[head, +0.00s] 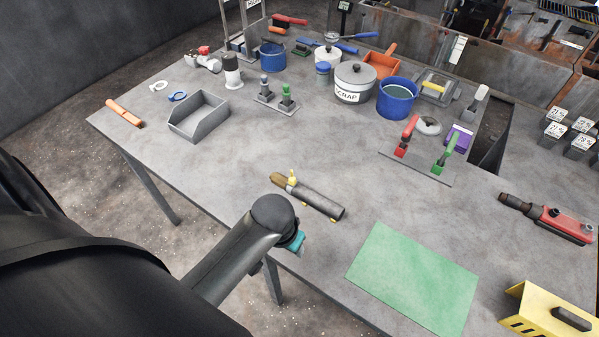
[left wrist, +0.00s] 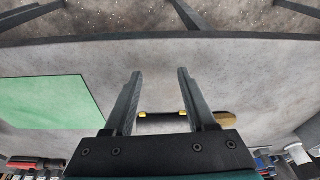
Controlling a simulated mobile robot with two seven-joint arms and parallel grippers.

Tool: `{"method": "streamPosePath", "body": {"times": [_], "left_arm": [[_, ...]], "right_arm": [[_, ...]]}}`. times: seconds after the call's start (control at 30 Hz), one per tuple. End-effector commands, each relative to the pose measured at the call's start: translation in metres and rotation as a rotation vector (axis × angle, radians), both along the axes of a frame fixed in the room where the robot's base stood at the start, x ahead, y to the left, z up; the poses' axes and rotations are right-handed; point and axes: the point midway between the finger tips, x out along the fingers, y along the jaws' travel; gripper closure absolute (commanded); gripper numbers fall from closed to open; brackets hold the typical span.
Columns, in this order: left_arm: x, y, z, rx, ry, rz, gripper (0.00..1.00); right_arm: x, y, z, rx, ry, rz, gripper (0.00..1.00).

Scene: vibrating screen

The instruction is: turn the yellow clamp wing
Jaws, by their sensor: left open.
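A dark grey cylinder tool (head: 318,199) lies on the grey table near its front edge, with a brass-coloured end at its left. The yellow clamp wing (head: 292,176) stands up near that end. My left gripper (head: 298,242) is at the front edge, nearer than the tool; its fingers are mostly hidden in the head view. In the left wrist view the gripper (left wrist: 158,72) is open and empty, fingers apart. The tool (left wrist: 160,124) shows between and behind the fingers, with small yellow parts partly covered; I cannot tell which is the wing there.
A green mat (head: 415,278) lies right of the tool, and a yellow striped holder (head: 550,312) stands at the front right. A grey bin (head: 200,118), a lidded scrap pot (head: 354,83) and red and green toggle clamps (head: 425,165) stand farther back. The table around the tool is clear.

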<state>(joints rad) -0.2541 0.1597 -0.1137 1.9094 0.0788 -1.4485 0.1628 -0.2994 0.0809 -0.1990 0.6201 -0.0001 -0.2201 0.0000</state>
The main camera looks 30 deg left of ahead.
Motion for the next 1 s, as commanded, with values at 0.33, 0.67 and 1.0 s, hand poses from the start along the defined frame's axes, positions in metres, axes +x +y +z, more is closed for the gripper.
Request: {"method": "streamPosePath", "body": {"times": [0.33,0.67,1.0], "left_arm": [[0.091,0.046,0.055,-0.016,0.075,0.290,0.44],[0.156,0.082,0.140,-0.070,0.154,0.586,0.44],[0.166,0.088,0.149,-0.089,0.181,0.654,0.44]], "right_arm": [[0.000,0.007,0.016,0.009,0.001,0.002,0.42],[0.000,0.003,0.028,0.004,0.001,0.002,0.42],[0.000,0.000,0.028,0.000,0.000,0.000,0.42]]}}
